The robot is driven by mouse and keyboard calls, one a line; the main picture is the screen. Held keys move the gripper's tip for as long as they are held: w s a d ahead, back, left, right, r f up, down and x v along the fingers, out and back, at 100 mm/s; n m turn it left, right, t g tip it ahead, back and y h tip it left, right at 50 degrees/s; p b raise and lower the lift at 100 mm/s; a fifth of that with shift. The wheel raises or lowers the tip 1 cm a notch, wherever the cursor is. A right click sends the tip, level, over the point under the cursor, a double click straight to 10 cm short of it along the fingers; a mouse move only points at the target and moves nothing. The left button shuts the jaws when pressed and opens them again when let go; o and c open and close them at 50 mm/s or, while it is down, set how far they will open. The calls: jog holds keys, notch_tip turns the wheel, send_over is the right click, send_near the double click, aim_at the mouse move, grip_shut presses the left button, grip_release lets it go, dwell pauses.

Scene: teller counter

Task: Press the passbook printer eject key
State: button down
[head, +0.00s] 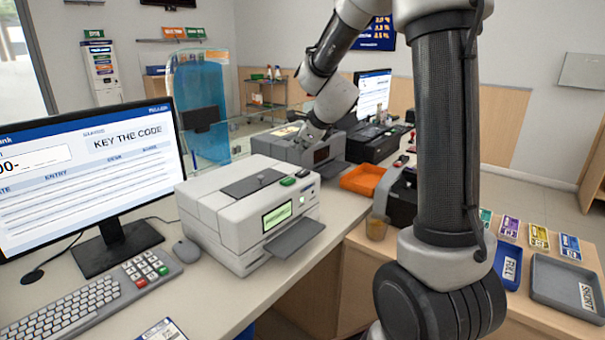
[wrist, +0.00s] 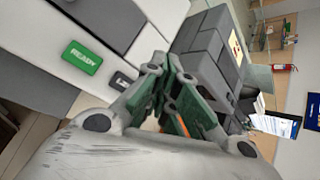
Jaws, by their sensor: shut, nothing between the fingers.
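The passbook printer (head: 215,210) is a white box on the counter, with a small lit screen and a grey tray in front. On its top are a green READY marker (head: 288,181) and a small dark key (head: 302,173). In the wrist view the READY marker (wrist: 82,57) and the dark key (wrist: 122,82) show clearly; the key's symbol is partly readable. My gripper (wrist: 165,68) is shut and empty, its fingers just right of the dark key in that view. In the head view my gripper (head: 312,131) is beyond the printer; its fingertips are hard to make out.
A dark grey machine (head: 325,152) stands behind the printer. An orange tray (head: 362,180) lies to the right. A monitor (head: 85,165), keyboard (head: 65,315) and mouse (head: 186,251) are at the left. Grey tray (head: 570,287) lies at lower right.

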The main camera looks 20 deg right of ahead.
aim_at(300, 173)
jog(key=shift+f, duration=2.4)
jog(key=shift+f, duration=0.15)
jog(key=shift+f, duration=0.3)
jog(key=shift+f, duration=0.45)
jog(key=shift+r, duration=3.4)
